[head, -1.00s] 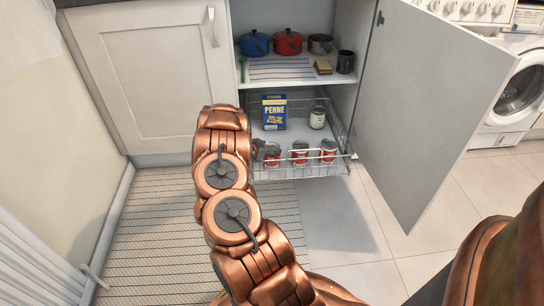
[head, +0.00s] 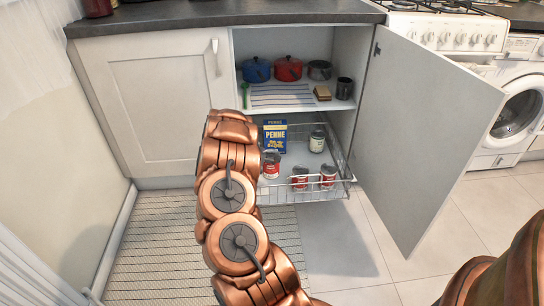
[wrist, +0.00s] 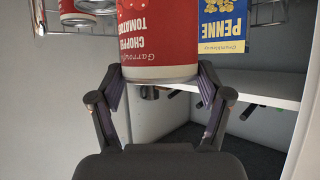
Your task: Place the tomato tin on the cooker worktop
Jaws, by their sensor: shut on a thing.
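The tomato tin (head: 271,165), red with a pale top, is raised above the wire pull-out basket (head: 345,182). In the wrist view the tin (wrist: 158,40) fills the space between the fingers, its "chopped tomatoes" label upside down. My gripper (wrist: 155,82) is shut on it. In the head view my copper arm hides most of the gripper. The cooker (head: 440,34), white with knobs and a hob, stands at the upper right, beyond the open door. A dark worktop (head: 220,15) runs to the left of it.
Two more red tins (head: 328,176), a pale-labelled tin (head: 317,140) and a blue penne box (head: 274,136) stand in the basket. The open cupboard door (head: 425,130) stands between basket and cooker. Pots (head: 288,68) sit on the shelf above.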

